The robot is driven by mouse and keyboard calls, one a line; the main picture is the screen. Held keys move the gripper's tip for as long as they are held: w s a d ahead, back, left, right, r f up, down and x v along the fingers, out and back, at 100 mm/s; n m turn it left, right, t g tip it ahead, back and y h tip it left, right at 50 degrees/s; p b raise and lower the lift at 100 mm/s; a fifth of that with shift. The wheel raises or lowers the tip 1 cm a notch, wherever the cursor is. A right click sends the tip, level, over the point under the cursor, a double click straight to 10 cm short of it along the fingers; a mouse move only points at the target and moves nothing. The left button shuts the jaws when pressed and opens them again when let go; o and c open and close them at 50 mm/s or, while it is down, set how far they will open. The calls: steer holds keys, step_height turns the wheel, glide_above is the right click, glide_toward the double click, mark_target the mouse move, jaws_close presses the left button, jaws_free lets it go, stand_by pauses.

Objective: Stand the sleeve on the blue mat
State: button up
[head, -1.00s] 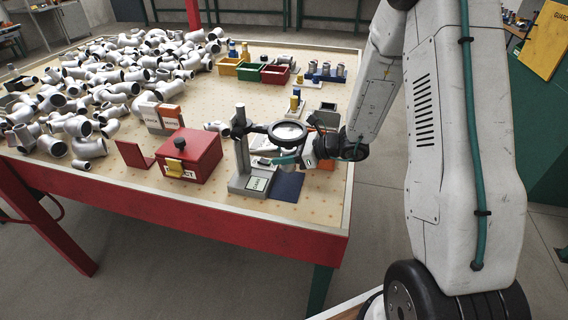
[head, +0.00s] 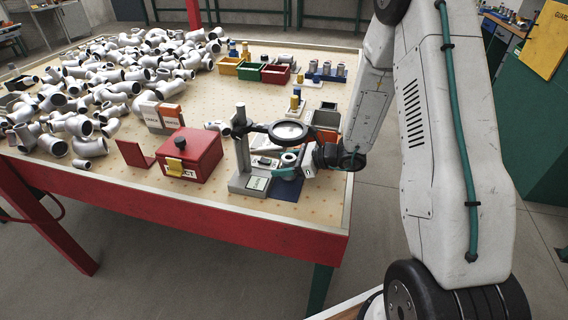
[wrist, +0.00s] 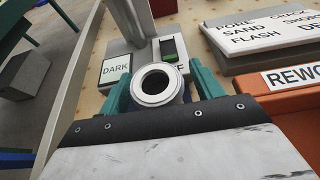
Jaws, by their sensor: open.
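The sleeve (wrist: 157,86), a pale metal ring-ended tube, is upright between the two teal fingers of my gripper (wrist: 160,78) in the wrist view. The fingers are open, one on each side of it. In the head view the sleeve (head: 289,159) stands at the blue mat (head: 288,190), with my gripper (head: 284,168) around it from the right. Its foot is hidden behind the fingers, so I cannot see its contact with the mat. The mat is partly covered by the gripper.
A magnifier (head: 289,132) on a grey stand (head: 241,150) is close beside and above my gripper. A red box (head: 190,155) stands to the left. An orange rework bin (wrist: 295,100) and a sign board (wrist: 270,40) are close on the right in the wrist view.

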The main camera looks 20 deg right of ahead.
steer(key=shift+r, duration=0.1)
steer(key=shift+s+d+r, duration=0.1)
steer(key=shift+d+r, duration=0.05)
steer(key=v, duration=1.1)
steer(key=shift+s+d, duration=0.15)
steer(key=shift+d, duration=0.05)
steer(key=shift+r, duration=0.15)
stand_by(0.6)
steer(key=s+a+r+n+g+h, duration=0.1)
steer(key=s+a+r+n+g, duration=0.3)
steer(key=s+n, duration=0.3)
steer(key=s+a+r+n+g+h, duration=0.1)
steer(key=s+a+r+n+g, duration=0.25)
steer(key=s+n+g, duration=0.35)
steer(key=s+r+n+t+h, duration=0.4)
steer(key=s+r+n+h, duration=0.5)
steer(key=s+r+n, duration=0.2)
step_height(320, 180, up, 2)
steer(key=shift+s+d+r, duration=0.2)
steer(key=shift+s+d, duration=0.2)
steer(key=shift+s, duration=0.8)
